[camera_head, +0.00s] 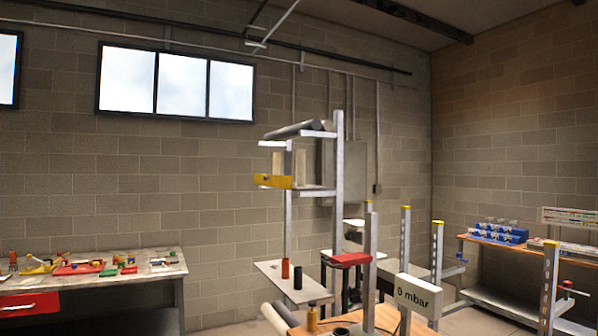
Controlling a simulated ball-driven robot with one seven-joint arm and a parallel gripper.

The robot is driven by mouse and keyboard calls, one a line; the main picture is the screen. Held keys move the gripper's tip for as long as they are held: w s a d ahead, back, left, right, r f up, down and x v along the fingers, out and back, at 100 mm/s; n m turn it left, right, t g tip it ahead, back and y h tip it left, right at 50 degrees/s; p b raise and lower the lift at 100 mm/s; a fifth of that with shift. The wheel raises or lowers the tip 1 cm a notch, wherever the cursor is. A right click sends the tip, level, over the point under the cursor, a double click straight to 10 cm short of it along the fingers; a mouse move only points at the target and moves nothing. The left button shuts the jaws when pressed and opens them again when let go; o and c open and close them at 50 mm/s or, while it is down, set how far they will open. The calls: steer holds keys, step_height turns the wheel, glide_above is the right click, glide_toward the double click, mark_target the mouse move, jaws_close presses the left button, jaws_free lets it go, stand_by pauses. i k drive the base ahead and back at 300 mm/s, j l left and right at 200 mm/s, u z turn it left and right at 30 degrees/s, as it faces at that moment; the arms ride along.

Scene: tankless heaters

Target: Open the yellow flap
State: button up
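A yellow flap (272,181) is a small yellow plate at the front left of a grey metal frame (339,160). It hangs at mid height, left of the picture's middle, and looks roughly horizontal along its length. It is small, so I cannot tell its hinge or whether it stands open or shut. Grey cylinders (298,129) lie on the frame's top shelf. My gripper does not show in this view, and nothing is seen touching the flap.
Below the frame, a grey plate (268,270) carries a red and a black cylinder. A "0 mbar" display (413,296) and yellow-topped posts (405,245) stand at the front right. A workbench (150,266) with tools is at left. Another bench (480,241) with blue bins is at right.

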mark_target(278, 181)
steer(key=i+j+u, duration=0.15)
steer(key=i, duration=0.15)
steer(key=i+u, duration=0.15)
steer(key=i, duration=0.15)
steer(key=i+j+u, duration=0.1)
steer(key=i+u, duration=0.25)
steer(key=i, duration=2)
